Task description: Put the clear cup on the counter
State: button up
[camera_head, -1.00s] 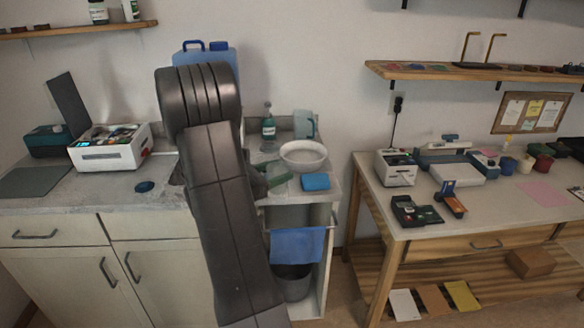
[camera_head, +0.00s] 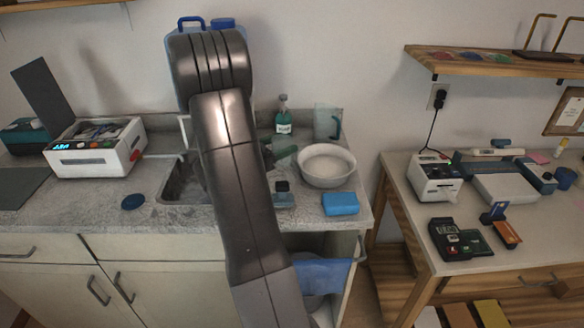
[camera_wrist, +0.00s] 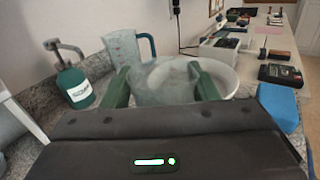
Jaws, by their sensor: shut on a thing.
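The clear cup (camera_wrist: 164,86) is see-through and stands between the two green fingers of my gripper (camera_wrist: 162,84) in the wrist view. My gripper is shut on it. In the head view my gripper (camera_head: 284,171) is over the counter (camera_head: 235,218), right of the sink, and my arm hides part of it. The cup is hard to make out there. I cannot tell whether the cup touches the counter. The white bowl (camera_head: 327,166) is just beyond the cup and partly behind it in the wrist view (camera_wrist: 224,76).
A soap bottle (camera_head: 283,118) and a clear measuring jug (camera_head: 327,121) stand at the back wall. A blue sponge (camera_head: 340,204) lies at the front right. The sink (camera_head: 176,184) is left. Bare counter shows at the front, right of my arm.

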aim_at(282, 163)
jog(key=shift+f, duration=3.35)
jog(key=shift+f, duration=0.2)
jog(key=o, duration=1)
jog(key=shift+r, duration=0.1)
jog(key=shift+o, duration=0.2)
jog(key=shift+r+p, duration=0.25)
jog(key=shift+p, duration=0.05)
jog(key=b+v, duration=0.2)
jog(key=v, duration=1)
jog(key=shift+b, duration=0.3)
jog(key=shift+f, duration=0.15)
